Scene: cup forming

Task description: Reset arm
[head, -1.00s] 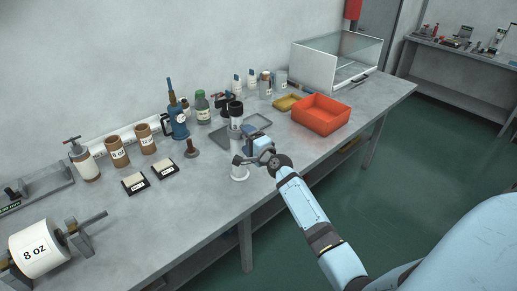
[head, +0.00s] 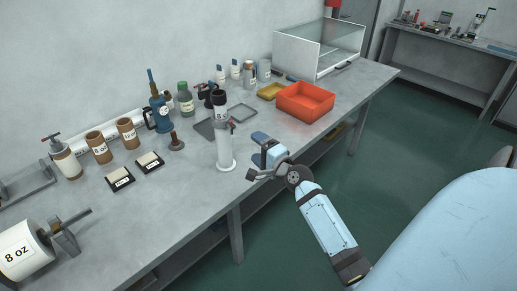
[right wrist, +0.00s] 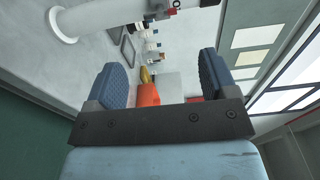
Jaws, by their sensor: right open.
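My right gripper (head: 256,150) is open and empty over the front edge of the workbench (head: 190,205). Its two blue padded fingers stand wide apart in the right wrist view (right wrist: 163,80), with nothing between them. A white upright post device (head: 225,150) with a round base and dark top stands on the bench just left of the gripper, apart from it. Its post and base also show at the top left of the right wrist view (right wrist: 110,15). My left gripper is not in view.
A red-orange bin (head: 305,102) and a yellow tray (head: 271,91) lie farther back. A clear-sided white enclosure (head: 318,50) stands behind. Brown cups (head: 99,148), a blue tool (head: 159,115) and an 8 oz roll (head: 22,252) are at left. Green floor is open on the right.

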